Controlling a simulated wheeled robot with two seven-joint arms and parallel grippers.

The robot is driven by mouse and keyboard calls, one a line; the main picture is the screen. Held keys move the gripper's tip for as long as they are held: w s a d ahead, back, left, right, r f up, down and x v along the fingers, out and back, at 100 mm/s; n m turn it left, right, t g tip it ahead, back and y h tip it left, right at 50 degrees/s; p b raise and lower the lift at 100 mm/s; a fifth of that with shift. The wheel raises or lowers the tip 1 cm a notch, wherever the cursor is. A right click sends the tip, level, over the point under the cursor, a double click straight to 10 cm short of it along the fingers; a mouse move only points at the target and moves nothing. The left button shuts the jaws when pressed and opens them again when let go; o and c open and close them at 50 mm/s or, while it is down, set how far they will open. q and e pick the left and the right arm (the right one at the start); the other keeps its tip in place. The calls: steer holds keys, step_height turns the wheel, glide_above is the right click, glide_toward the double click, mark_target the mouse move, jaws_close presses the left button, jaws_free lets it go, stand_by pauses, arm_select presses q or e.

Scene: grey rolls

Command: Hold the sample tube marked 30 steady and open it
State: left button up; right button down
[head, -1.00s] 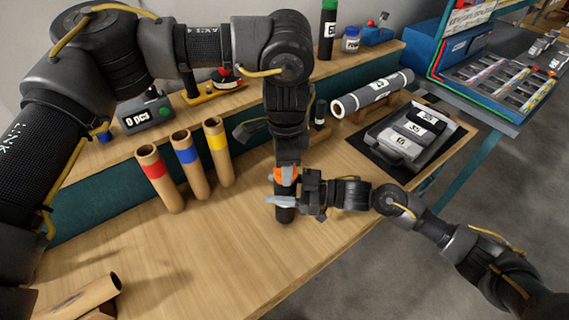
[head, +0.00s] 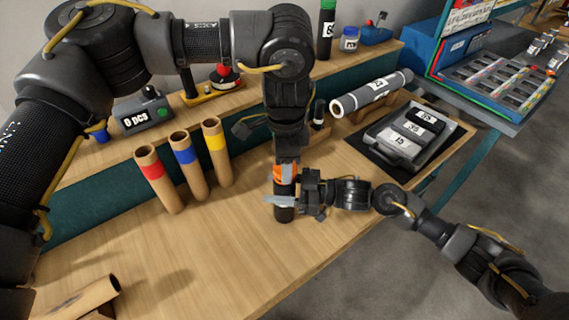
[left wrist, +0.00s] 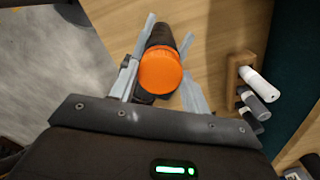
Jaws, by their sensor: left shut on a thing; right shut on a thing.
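A dark tube (head: 284,214) with an orange cap (head: 285,172) stands upright over the front bench top. No number is readable on it. My left gripper (head: 285,166) comes down from above and is shut on the orange cap. In the left wrist view the cap (left wrist: 160,71) sits between the left fingers (left wrist: 158,78), with the dark body (left wrist: 163,36) beyond it. My right gripper (head: 284,200) comes in from the right and is shut around the tube's body below the cap. The gripper hides part of the body, and I cannot tell if its base touches the bench.
Cardboard tubes with red (head: 160,180), blue (head: 189,165) and yellow (head: 217,152) bands stand left of the grippers. A small wooden rack (left wrist: 238,72) holds tubes close by. A tray (head: 405,138) with labelled pieces lies at right.

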arm_select(q)
steer(key=shift+s+d+r, duration=0.15)
steer(key=shift+s+r, duration=0.05)
steer(key=shift+r, duration=0.45)
arm_select(e)
steer(key=shift+f, duration=0.2)
arm_select(q)
steer(key=shift+r, duration=0.1)
steer(key=shift+w+r, duration=0.1)
arm_select(e)
steer(key=shift+s, duration=0.1)
arm_select(q)
steer(key=shift+r, duration=1.9)
arm_select(e)
steer(key=c, duration=0.9)
jaws_free()
steer(key=o, duration=0.3)
steer(key=shift+o, duration=0.2)
steer(key=shift+r, duration=0.1)
